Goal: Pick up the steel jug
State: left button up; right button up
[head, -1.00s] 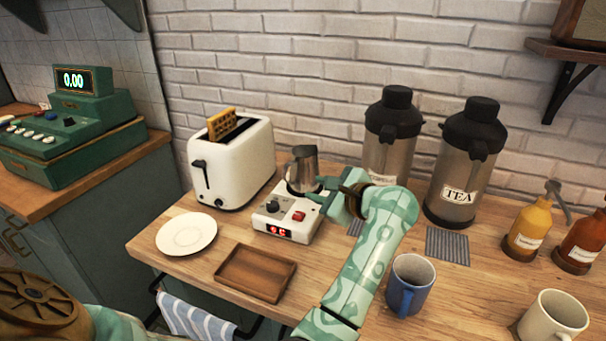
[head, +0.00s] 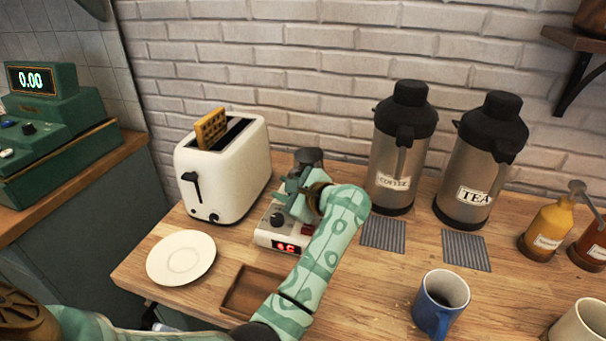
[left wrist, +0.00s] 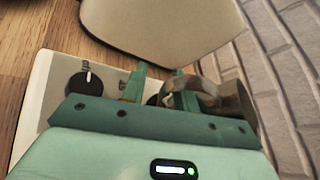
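The steel jug (head: 308,157) stands on the white hot plate device (head: 268,236), to the right of the toaster. In the head view only its dark upper part shows; my left gripper and wrist hide the rest. In the left wrist view the jug (left wrist: 232,103) lies at the right, with its curved handle by the right-hand finger. My left gripper (left wrist: 161,85) is open, its fingers spread apart close to the handle. I cannot tell whether it touches the jug. The left gripper (head: 292,187) is in front of the jug in the head view. My right gripper is not in view.
A white toaster (head: 228,170) with a waffle stands close left of the jug. Coffee (head: 393,165) and tea (head: 471,175) dispensers stand right. A plate (head: 181,258), wooden tray (head: 240,290) and blue mug (head: 441,303) are nearer the front. Striped mats (head: 384,234) lie before the dispensers.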

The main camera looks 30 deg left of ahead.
pick_arm(q)
jog(key=shift+s+d+r, duration=0.1)
jog(key=shift+d+r, duration=0.1)
jog(key=shift+d, duration=0.15)
jog(key=shift+c, duration=1.2)
grip_shut()
jog(key=shift+a+f, duration=0.1)
jog(key=shift+a, duration=0.1)
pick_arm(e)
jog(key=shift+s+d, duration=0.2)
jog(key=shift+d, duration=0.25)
